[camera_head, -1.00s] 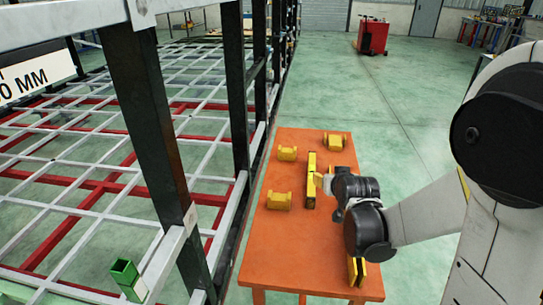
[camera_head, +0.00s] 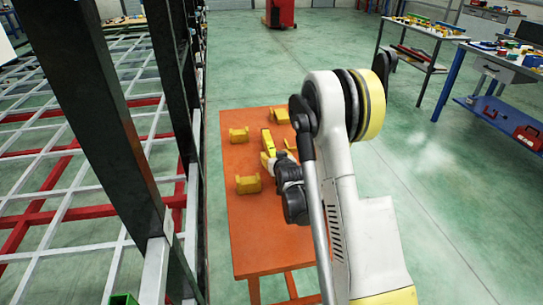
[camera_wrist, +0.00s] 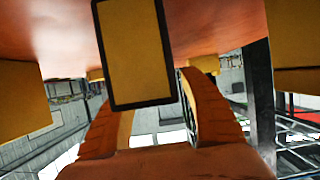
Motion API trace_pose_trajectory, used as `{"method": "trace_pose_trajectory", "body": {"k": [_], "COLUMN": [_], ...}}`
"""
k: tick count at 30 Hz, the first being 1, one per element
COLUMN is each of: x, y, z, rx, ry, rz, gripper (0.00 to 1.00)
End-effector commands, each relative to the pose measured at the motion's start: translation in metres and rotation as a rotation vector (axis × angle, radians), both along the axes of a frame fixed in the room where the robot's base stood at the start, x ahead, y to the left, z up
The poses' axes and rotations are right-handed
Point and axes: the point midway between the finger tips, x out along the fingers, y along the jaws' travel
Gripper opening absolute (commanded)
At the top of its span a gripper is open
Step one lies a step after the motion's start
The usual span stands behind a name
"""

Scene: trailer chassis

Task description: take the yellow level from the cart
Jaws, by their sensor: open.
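The yellow level (camera_head: 267,138) lies lengthwise on the orange cart (camera_head: 250,238), among yellow blocks. My gripper (camera_head: 268,160) is over the cart at the near end of the level, partly hidden by my wrist. In the wrist view the level's black-edged yellow end (camera_wrist: 135,50) hangs large in front of the orange cart surface (camera_wrist: 220,25). My open gripper (camera_wrist: 150,105) has one orange finger to each side of it, and the level hides part of the left finger. Contact cannot be told.
Yellow blocks stand near the level, at the left (camera_head: 238,134), front left (camera_head: 247,184) and back (camera_head: 280,115). A black-posted rack (camera_head: 105,125) runs close along the cart's left side. Workbenches (camera_head: 500,70) stand at the right; the green floor between is clear.

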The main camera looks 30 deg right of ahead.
Motion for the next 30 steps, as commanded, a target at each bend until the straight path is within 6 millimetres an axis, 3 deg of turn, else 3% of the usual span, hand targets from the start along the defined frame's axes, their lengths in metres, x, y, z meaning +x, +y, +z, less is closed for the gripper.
{"method": "trace_pose_trajectory", "body": {"k": [7,16,21,30], "x": [0.035,0.040,0.040,0.040], "y": [-0.010,-0.012,-0.012,-0.012], "z": [-0.012,-0.011,-0.011,-0.011], "rx": [0.000,0.000,0.000,0.000], "ry": [0.000,0.000,0.000,0.000], "rz": [0.000,0.000,0.000,0.000], "gripper": [0.52,0.52,0.02,0.00]}}
